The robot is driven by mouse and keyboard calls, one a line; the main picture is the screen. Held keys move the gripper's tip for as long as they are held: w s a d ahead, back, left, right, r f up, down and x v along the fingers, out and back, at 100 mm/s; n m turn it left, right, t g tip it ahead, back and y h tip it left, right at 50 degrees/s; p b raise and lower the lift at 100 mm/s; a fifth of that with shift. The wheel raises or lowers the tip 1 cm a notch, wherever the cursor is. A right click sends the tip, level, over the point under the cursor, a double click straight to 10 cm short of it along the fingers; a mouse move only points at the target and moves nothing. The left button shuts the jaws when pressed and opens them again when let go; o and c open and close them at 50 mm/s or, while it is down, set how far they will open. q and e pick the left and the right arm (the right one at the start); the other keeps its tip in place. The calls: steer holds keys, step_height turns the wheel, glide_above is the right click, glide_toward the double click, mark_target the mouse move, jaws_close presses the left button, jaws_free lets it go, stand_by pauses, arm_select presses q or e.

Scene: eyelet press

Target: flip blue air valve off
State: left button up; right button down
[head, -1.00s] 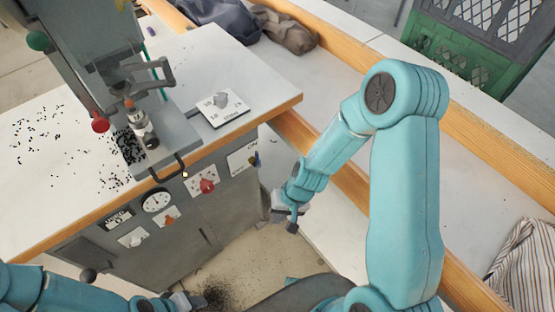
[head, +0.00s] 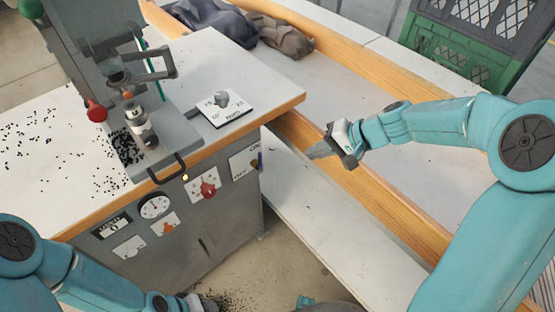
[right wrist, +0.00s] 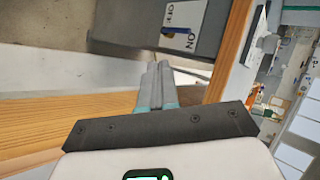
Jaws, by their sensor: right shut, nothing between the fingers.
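The blue air valve (head: 257,162) is a small dark blue lever at the right end of a white label plate (head: 241,163) on the machine's front panel. Its exact angle is too small to tell. The right wrist view shows the plate (right wrist: 182,27) with "ON" lettering, ahead of the fingers near the cabinet edge. My right gripper (head: 313,153) is shut and empty, to the right of the valve and apart from it, over the wooden rail. My left gripper (head: 203,303) is low at the bottom edge, and its jaws are unclear.
A red knob (head: 207,188), an orange knob (head: 168,228) and a round gauge (head: 154,206) share the panel. The press (head: 125,80) stands on the wood-edged tabletop (head: 60,195). A wooden rail (head: 370,190) runs right of the cabinet. A green crate (head: 470,40) stands behind.

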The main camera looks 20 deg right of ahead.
steer(key=shift+r, duration=0.2)
arm_select(q)
steer(key=shift+d, duration=0.1)
arm_select(e)
steer(key=w+a+r+x, duration=0.1)
steer(key=r+x, duration=0.1)
steer(key=x, duration=1.1)
steer(key=shift+a, duration=0.2)
steer(key=shift+f, duration=0.1)
arm_select(q)
steer(key=shift+f, duration=0.15)
arm_select(e)
steer(key=shift+a, duration=0.1)
